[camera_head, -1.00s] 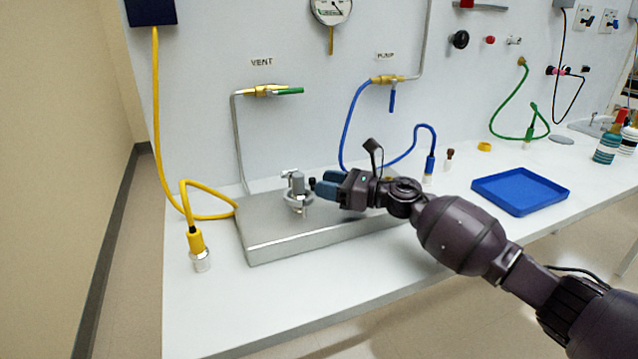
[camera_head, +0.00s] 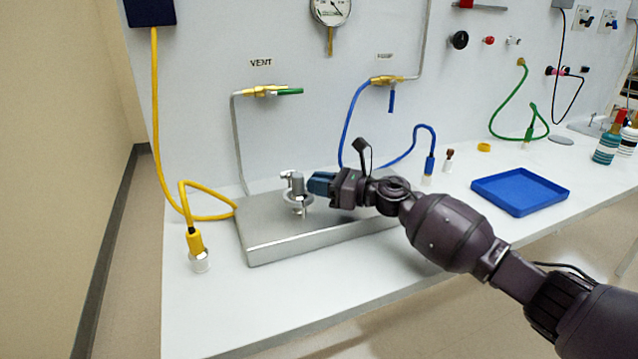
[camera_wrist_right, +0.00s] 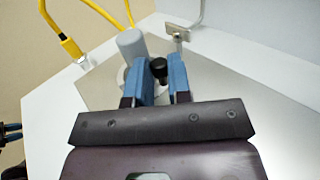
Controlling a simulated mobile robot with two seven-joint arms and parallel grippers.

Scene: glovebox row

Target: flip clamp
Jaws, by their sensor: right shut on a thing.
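The clamp (camera_head: 298,193) is a small grey metal fitting with a ring at its base. It stands on the left part of a steel plate (camera_head: 262,240). Its grey cylinder (camera_wrist_right: 131,43) shows in the right wrist view. A black knob (camera_wrist_right: 159,68) on the clamp lies between the blue fingers of my right gripper (camera_wrist_right: 163,75). In the head view my right gripper (camera_head: 318,183) reaches in from the right, its fingers shut on the knob and hiding it. My left gripper is not in the head view.
A yellow hose with a metal end (camera_head: 199,258) stands left of the plate. A blue hose (camera_head: 345,130) hangs behind my right gripper. A blue tray (camera_head: 520,192) lies to the right. The bench's front edge is clear.

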